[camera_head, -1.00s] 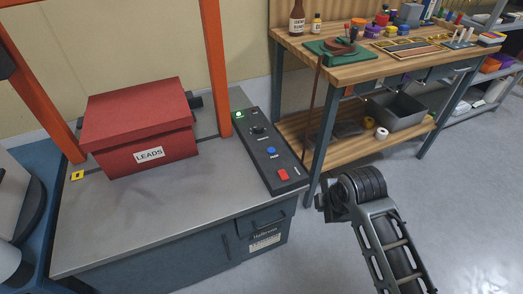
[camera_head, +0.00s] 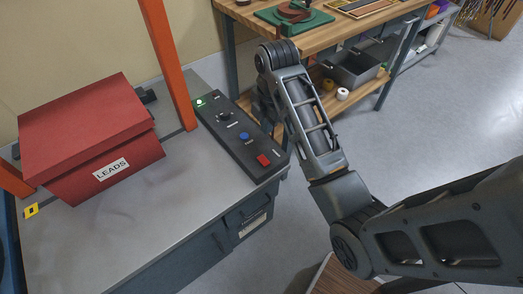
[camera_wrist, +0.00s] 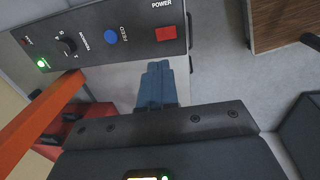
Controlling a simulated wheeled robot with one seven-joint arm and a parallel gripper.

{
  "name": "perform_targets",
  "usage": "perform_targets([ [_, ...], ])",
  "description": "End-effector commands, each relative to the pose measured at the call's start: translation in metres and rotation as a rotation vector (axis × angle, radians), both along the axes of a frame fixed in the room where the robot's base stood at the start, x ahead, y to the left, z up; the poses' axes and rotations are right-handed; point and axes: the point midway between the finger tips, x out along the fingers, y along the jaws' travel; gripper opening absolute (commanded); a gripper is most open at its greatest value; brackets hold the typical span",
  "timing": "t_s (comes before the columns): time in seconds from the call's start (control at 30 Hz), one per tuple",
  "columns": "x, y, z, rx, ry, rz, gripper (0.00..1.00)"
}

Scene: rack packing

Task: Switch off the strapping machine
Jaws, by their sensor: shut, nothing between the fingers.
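The strapping machine (camera_head: 150,215) has a grey top and an orange arch. Its dark control panel (camera_head: 225,135) lies along the right edge. The red switch (camera_head: 263,160) is at the panel's near end; in the wrist view the red switch (camera_wrist: 166,34) sits under the label POWER. The green lamp (camera_head: 199,102) is lit, also in the wrist view (camera_wrist: 43,64). My gripper (camera_wrist: 158,66) is shut and empty, its fingertips near the panel edge below the red switch in the picture, apparently not touching it. In the head view my arm largely hides the gripper.
A blue FEED button (camera_head: 244,137) and a black tension knob (camera_head: 225,117) sit beside the switch. A red LEADS box (camera_head: 85,135) stands on the machine top under the orange arch (camera_head: 165,65). A wooden workbench (camera_head: 330,35) stands behind my arm.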

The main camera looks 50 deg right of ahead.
Motion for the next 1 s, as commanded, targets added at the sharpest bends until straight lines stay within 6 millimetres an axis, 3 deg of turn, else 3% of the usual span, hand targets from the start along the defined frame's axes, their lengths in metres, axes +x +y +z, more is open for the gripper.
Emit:
perform_targets([
  [0.17,0.001,0.0,-0.016,0.002,0.003,0.0,0.0],
  [0.7,0.013,-0.003,-0.114,0.002,0.003,0.0,0.0],
  [1.0,0.016,-0.004,-0.137,0.0,0.0,0.0,0.0],
])
